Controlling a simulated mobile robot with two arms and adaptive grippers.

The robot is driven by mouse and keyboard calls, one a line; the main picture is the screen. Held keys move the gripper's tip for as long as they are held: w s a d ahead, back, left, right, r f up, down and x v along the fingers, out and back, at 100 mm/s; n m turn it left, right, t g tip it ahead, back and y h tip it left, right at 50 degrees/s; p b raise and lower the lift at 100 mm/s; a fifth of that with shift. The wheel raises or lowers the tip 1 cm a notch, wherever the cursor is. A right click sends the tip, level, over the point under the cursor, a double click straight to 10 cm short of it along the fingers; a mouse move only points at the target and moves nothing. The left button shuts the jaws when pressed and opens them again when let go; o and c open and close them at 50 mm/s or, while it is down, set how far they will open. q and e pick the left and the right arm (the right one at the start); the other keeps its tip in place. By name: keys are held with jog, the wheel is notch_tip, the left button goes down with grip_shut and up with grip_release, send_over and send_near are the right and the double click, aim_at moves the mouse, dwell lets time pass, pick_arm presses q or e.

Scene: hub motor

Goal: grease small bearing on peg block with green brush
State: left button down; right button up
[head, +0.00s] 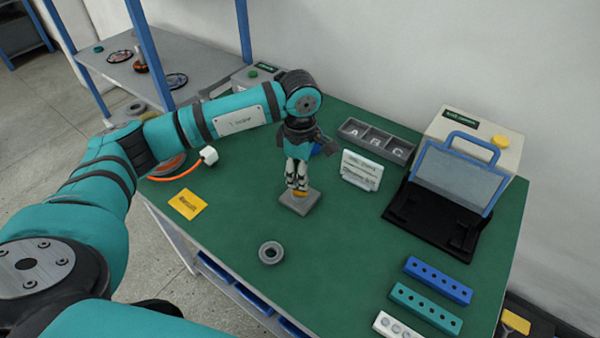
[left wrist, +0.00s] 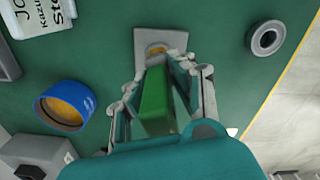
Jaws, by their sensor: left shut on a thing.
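My left gripper (head: 297,182) points down over the grey peg block (head: 300,204) and is shut on the green brush (left wrist: 156,102). In the left wrist view the brush's green handle lies between the fingers, its far end toward the peg block (left wrist: 176,39). A small round part with yellow-orange on it, likely the small bearing (left wrist: 157,49), shows on the block at the fingertips. I cannot tell whether the bristles touch it. A blue tin with orange-yellow contents (left wrist: 65,107) stands beside the gripper; in the head view it is mostly hidden. My right gripper is not in view.
A larger grey ring (head: 271,253) lies on the green table, nearer than the block. A white sign (head: 361,170), a compartment tray (head: 377,142) and a box with a blue-framed panel (head: 460,170) stand to the right. Drilled bars (head: 426,308) lie at the front right.

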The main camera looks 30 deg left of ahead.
pick_arm(q)
jog(key=shift+f, duration=0.1)
jog(key=shift+m+b, duration=0.6)
jog(key=shift+m, duration=0.1)
jog(key=m+b, duration=0.1)
jog(key=m, duration=0.1)
jog(key=shift+f+m+b, duration=0.1)
jog(key=shift+m+b, duration=0.2)
jog(key=shift+m, duration=0.1)
jog(key=m+b, duration=0.1)
jog(key=m, duration=0.2)
jog(key=shift+b, duration=0.3)
jog(key=shift+m, duration=0.4)
jog(key=n, duration=0.8)
